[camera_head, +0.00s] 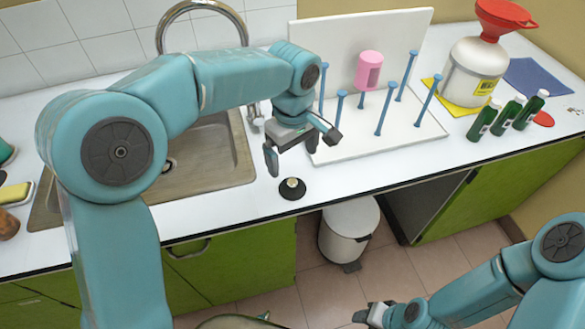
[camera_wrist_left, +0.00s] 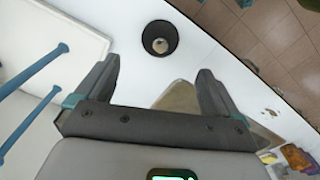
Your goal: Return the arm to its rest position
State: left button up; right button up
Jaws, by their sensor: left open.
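My left arm reaches in from the left over the counter. Its left gripper (camera_head: 302,148) is open and empty above the white counter, in front of the peg rack. In the left wrist view its two fingers (camera_wrist_left: 157,72) stand apart with nothing between them. A small black round holder (camera_head: 292,188) with a pale centre stands on the counter just below the gripper; it also shows beyond the fingertips in the left wrist view (camera_wrist_left: 160,37). My right gripper (camera_head: 372,314) is low at the bottom edge, in front of the counter; its jaws do not show clearly.
A white rack with blue pegs (camera_head: 408,134) holds a pink cup (camera_head: 369,70). A white jug (camera_head: 474,72) with a red funnel (camera_head: 505,16) and several green bottles (camera_head: 505,117) stand right. A sink (camera_head: 205,160) lies behind my left arm. A bin (camera_head: 348,232) stands below.

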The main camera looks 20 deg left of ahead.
pick_arm(q)
notch_tip(320, 180, up, 2)
jog(key=shift+r, duration=0.2)
dwell(0.5)
